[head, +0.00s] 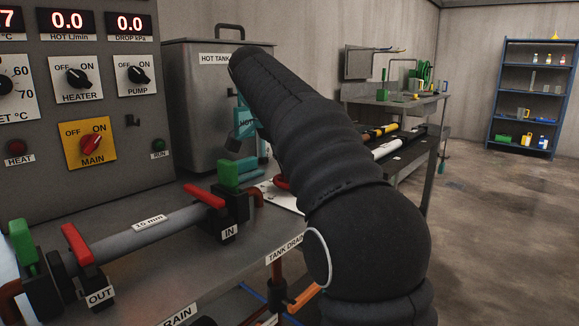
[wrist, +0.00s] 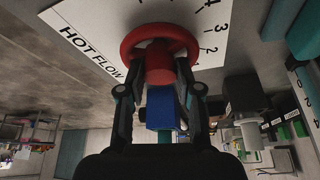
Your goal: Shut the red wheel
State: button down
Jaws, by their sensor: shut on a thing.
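The red wheel (wrist: 133,42) shows at the top of the wrist view, in front of a white scale plate (wrist: 92,25) marked HOT FLOW with numbers. Its red hub points toward the camera, with a blue part (wrist: 160,107) behind it in line. My gripper (wrist: 161,66) has one finger on each side of the hub, shut on the wheel. In the head view a small red piece of the wheel (head: 281,183) shows left of my dark arm, which hides the gripper and most of the wheel. I cannot tell how far the wheel is turned.
The grey bench carries a pipe (head: 150,236) with red and green handled valves. A control panel (head: 90,110) stands at the left and the hot tank (head: 195,105) behind. A side bench (head: 395,160) and blue shelf (head: 535,90) stand farther back. The floor at right is clear.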

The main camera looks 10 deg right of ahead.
jog(key=c, duration=0.8)
grip_release()
